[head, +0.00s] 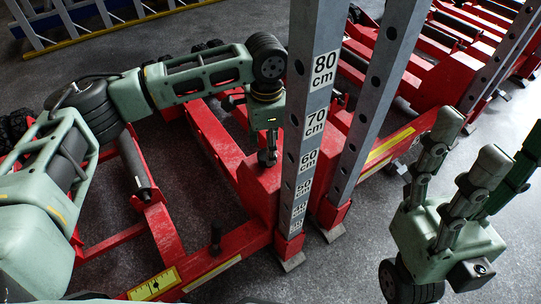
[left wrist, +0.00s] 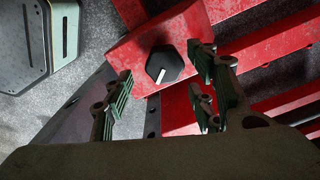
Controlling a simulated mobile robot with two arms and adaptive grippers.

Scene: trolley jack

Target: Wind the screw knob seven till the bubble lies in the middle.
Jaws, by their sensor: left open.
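A black six-sided knob (left wrist: 165,66) with a white pointer line sits on a red block in the left wrist view. Its line points down and slightly left. My left gripper (left wrist: 163,95) is open, with its fingers apart on both sides of the knob in that view; I cannot tell if they touch it. In the head view my left gripper (head: 267,150) points down over the red block and hides the knob. My right gripper (head: 480,150) is at the right, fingers up and spread, empty. I cannot make out a bubble or a number seven.
Tall grey posts (head: 304,115) with holes and height labels stand just right of my left gripper. A red jack frame (head: 215,270) bears a yellow marked plate (head: 153,284) and a black upright peg (head: 215,237). More red frames fill the back. Grey floor is clear at right.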

